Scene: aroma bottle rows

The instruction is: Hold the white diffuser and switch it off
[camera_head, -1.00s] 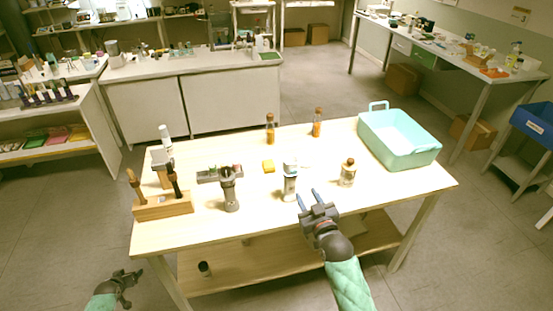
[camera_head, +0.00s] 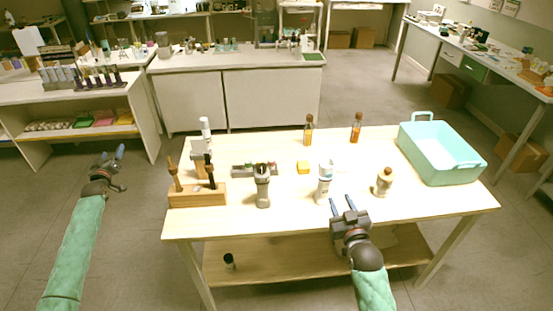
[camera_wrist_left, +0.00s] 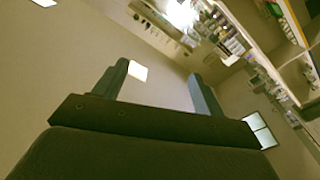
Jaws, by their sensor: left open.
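A white upright bottle-like device (camera_head: 325,182), which looks like the white diffuser, stands on the wooden table (camera_head: 290,215) near the middle of its front half. Its switch is too small to make out. My right gripper (camera_head: 342,204) is at the table's front edge, just in front of the device and slightly to its right, with its two blue fingers apart and nothing between them. My left gripper (camera_head: 113,155) is off the table to the left, raised and empty. Its two spread fingers also show in the left wrist view (camera_wrist_left: 158,85), with only the room beyond.
A grey device (camera_head: 263,187) stands left of the white one, and a small clear bottle (camera_head: 383,182) to its right. A wooden rack (camera_head: 197,195) is at the table's left. Amber bottles (camera_head: 308,131) stand at the back, and a teal tub (camera_head: 440,150) at the right.

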